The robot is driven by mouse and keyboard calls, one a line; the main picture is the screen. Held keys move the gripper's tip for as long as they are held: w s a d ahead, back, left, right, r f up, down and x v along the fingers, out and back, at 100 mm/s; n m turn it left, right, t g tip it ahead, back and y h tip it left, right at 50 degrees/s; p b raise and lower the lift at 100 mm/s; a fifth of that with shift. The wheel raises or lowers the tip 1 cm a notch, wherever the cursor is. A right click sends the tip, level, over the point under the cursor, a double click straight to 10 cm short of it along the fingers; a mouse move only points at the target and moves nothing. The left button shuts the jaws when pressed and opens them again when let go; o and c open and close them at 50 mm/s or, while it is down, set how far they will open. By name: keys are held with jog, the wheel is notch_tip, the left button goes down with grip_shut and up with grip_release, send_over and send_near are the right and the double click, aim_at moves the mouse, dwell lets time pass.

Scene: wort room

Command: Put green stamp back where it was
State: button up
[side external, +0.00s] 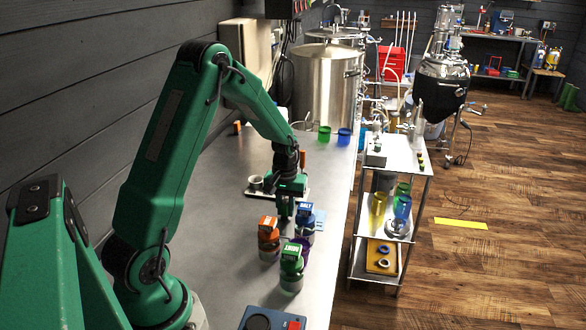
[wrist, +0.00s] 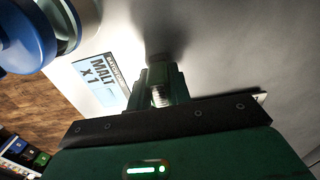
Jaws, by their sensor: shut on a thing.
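My gripper (side external: 286,212) is low over the grey worktop, behind the orange-lidded and blue-lidded jars. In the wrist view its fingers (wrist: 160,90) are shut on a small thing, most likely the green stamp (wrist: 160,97). Only a pale, ribbed strip of it shows between the fingers, and its colour is hard to tell. A dark shadow lies on the worktop just beyond the fingertips. I cannot tell whether the held thing touches the worktop. A card reading "MALT X 1" (wrist: 100,82) lies left of the fingers; it also shows in the side view (side external: 319,219).
Orange-lidded (side external: 268,238), blue-lidded (side external: 305,221) and green-lidded (side external: 291,262) jars stand close to my gripper. Green (side external: 324,134) and blue (side external: 344,136) cups stand farther back. The worktop's right edge is near.

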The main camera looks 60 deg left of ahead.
aim_at(285, 201)
jog(key=o, duration=0.8)
jog(key=shift+f, duration=0.1)
notch_tip(285, 201, up, 12)
jog(key=shift+r, duration=0.2)
dwell(0.6)
